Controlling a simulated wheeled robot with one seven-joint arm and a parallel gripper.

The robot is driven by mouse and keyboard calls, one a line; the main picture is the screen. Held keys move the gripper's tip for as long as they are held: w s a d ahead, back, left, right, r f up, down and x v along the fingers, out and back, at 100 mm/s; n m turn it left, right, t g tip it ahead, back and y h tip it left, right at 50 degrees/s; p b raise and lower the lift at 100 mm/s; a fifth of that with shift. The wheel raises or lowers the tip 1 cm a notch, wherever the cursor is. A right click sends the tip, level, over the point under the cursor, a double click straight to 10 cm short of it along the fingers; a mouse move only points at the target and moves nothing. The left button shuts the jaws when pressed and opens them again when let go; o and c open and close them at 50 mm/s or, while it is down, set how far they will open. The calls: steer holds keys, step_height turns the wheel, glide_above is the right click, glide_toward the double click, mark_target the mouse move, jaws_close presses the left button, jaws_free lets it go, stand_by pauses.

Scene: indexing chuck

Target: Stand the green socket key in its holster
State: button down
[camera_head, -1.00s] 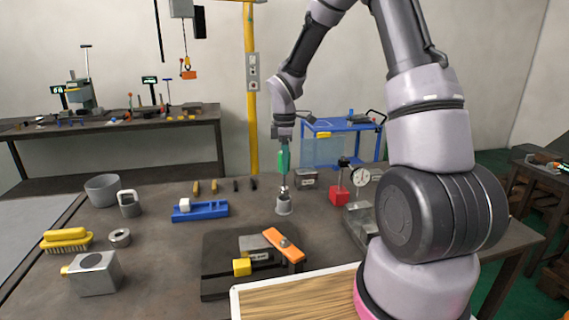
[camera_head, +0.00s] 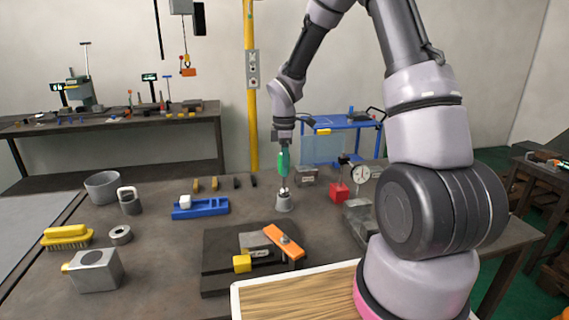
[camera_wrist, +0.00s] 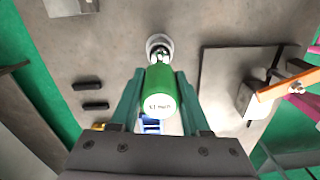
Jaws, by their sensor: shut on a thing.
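The green socket key (camera_head: 284,165) hangs upright, its metal shank pointing down. My gripper (camera_head: 284,152) is shut on its green handle, and in the wrist view the key (camera_wrist: 161,92) sits between my gripper's fingers (camera_wrist: 158,100). A small grey conical holster (camera_head: 284,203) stands on the bench right below the key. The shank's lower end meets the top of the holster; I cannot tell how deep it is inside. In the wrist view the holster (camera_wrist: 157,42) shows as a pale ring beyond the handle, partly hidden by it.
A dark fixture with an orange lever (camera_head: 284,243) lies in front of the holster. A red block (camera_head: 339,193) and a dial gauge (camera_head: 361,175) stand to the right. A blue tray (camera_head: 200,209) and a grey cup (camera_head: 103,187) are left. Bare bench lies around the holster.

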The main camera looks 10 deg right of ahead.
steer(key=shift+f, duration=2.1)
steer(key=shift+c, duration=1.5)
jaws_free()
step_height(320, 180, up, 11)
steer(key=shift+f, duration=0.1)
